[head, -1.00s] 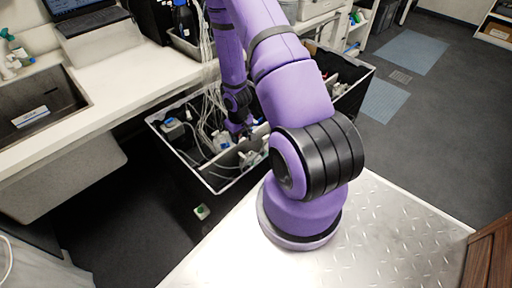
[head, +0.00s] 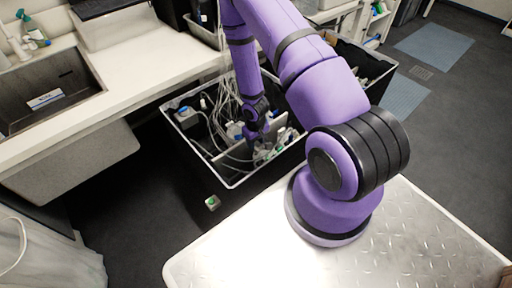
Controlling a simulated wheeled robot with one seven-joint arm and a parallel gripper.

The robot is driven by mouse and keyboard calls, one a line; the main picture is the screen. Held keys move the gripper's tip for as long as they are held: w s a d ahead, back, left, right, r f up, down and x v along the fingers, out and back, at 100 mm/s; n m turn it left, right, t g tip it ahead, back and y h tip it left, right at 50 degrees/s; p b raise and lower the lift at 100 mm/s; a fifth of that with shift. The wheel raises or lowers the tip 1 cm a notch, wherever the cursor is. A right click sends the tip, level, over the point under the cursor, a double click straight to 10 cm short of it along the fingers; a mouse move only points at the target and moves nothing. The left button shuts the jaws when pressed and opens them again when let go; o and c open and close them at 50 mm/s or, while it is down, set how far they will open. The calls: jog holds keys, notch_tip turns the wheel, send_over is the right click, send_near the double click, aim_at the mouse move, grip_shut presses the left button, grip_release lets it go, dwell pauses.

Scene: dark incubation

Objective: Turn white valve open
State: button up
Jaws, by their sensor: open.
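My gripper (head: 259,137) is small and dark at the end of my purple arm, pointing down into the black bin (head: 237,182). It is open. White fittings (head: 268,154) lie in the bin just below and beside it. I cannot tell which of them is the white valve, or its position, since they are small and partly behind my gripper. I cannot tell whether my fingers touch any of them.
White tubes and cables (head: 222,112) crowd the bin around my arm. A white counter (head: 135,75) with a sink (head: 45,90) lies to the left.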

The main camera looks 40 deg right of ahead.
aim_at(256, 148)
jog(key=shift+f, duration=1.95)
